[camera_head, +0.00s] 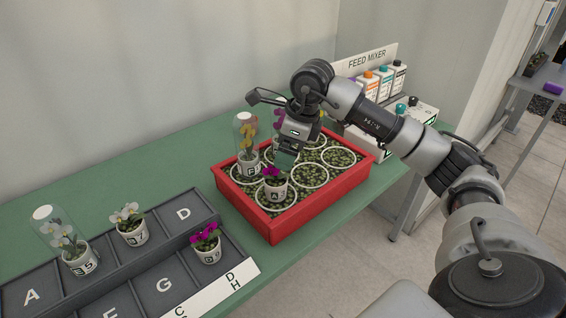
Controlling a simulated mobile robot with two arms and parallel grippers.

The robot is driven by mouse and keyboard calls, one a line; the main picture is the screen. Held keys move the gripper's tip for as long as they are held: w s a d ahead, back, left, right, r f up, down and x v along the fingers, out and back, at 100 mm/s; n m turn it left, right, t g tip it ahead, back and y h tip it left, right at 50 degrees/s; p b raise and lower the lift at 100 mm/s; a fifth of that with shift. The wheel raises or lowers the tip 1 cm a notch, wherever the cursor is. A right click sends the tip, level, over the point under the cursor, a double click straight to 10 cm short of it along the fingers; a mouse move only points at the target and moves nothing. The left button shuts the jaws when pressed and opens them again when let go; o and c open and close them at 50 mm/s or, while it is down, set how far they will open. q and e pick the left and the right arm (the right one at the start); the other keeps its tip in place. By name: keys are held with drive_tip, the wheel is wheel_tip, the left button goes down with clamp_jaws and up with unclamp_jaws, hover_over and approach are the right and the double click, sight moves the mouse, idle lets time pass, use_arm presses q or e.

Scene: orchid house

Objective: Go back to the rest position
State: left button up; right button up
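My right arm reaches in from the right. Its gripper (285,160) points down over the red tray (325,199), just above and behind a magenta orchid in a white pot (277,193) marked A. The pot stands upright in a white ring on the tray's green filling. The fingers look close to the bloom; whether they touch it, or are open or shut, is unclear. My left gripper is not in view.
A yellow orchid under a clear dome (246,135) and another magenta orchid (280,119) stand in the tray. The dark lettered tray (163,284) holds three potted orchids, one domed. Bottles (385,82) stand by the FEED MIXER sign (372,58). Green table (160,160) behind is clear.

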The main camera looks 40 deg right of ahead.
drive_tip(key=shift+s+d+r, duration=0.1)
drive_tip(key=shift+r, duration=0.25)
idle(0.3)
